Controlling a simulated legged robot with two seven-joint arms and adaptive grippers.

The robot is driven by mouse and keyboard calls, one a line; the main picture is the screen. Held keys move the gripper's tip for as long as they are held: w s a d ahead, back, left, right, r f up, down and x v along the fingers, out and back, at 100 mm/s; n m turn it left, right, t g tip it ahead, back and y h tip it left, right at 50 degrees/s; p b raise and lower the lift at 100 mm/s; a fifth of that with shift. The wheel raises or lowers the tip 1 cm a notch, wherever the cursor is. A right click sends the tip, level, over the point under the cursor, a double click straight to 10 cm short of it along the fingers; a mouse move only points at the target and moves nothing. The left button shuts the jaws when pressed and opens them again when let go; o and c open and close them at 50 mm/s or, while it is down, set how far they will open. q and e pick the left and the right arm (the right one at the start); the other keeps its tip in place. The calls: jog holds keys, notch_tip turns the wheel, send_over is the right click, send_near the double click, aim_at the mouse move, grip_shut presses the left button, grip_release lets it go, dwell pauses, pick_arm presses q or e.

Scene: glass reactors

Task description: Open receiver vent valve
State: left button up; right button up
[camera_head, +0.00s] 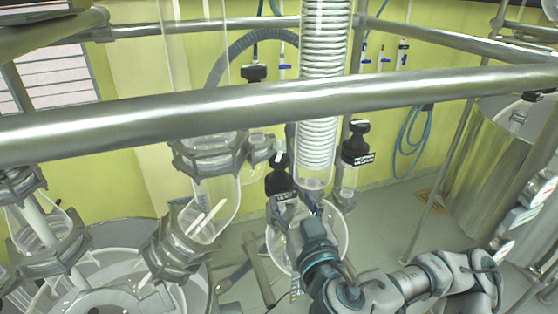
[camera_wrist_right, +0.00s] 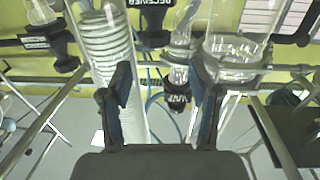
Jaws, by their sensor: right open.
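Two black-capped valves with white labels stand by the coiled glass condenser. The left valve (camera_head: 280,180) is just above my right gripper (camera_head: 297,208); the right valve (camera_head: 357,145) stands farther right. The labels are too small to read surely in the head view. In the wrist view, a black valve with an upside-down "RECEIVER" label (camera_wrist_right: 155,20) is at the top, and another black valve (camera_wrist_right: 178,98) shows between my spread fingers (camera_wrist_right: 162,90), farther off. My right gripper is open and empty. I cannot tell whether it touches the left valve. My left gripper is not in view.
A thick metal rail (camera_head: 400,92) crosses in front of the glassware. The coiled condenser (camera_head: 322,50) rises behind it. A round glass flask (camera_head: 338,235) is behind my right gripper. Clamped glass pipes (camera_head: 213,200) stand left. Open floor (camera_head: 390,215) lies right of the flask.

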aim_at(283, 170)
jog(key=p+x, duration=0.1)
jog(key=x, duration=0.2)
jog(key=d+p+x, duration=0.1)
jog(key=x, duration=0.2)
jog(key=p+x, duration=0.1)
jog(key=x, duration=0.2)
jog(key=shift+w+d+r, duration=0.25)
jog(key=shift+w+d, duration=0.05)
jog(key=shift+w, duration=0.2)
jog(key=w+a, duration=0.1)
jog(key=w+a+p, duration=0.1)
jog(key=w, duration=0.1)
jog(key=shift+w+f, duration=0.1)
jog(key=shift+w, duration=0.05)
jog(key=shift+w+a+f+p, duration=0.1)
jog(key=shift+w+a+p, duration=0.2)
jog(key=shift+w+a, duration=0.1)
jog(key=shift+d, duration=0.35)
jog(key=shift+c, duration=1)
jog(key=shift+d, duration=0.15)
jog(key=c, duration=0.7)
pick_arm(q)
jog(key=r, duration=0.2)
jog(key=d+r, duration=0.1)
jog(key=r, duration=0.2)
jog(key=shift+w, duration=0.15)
pick_arm(e)
jog(key=shift+s, duration=0.1)
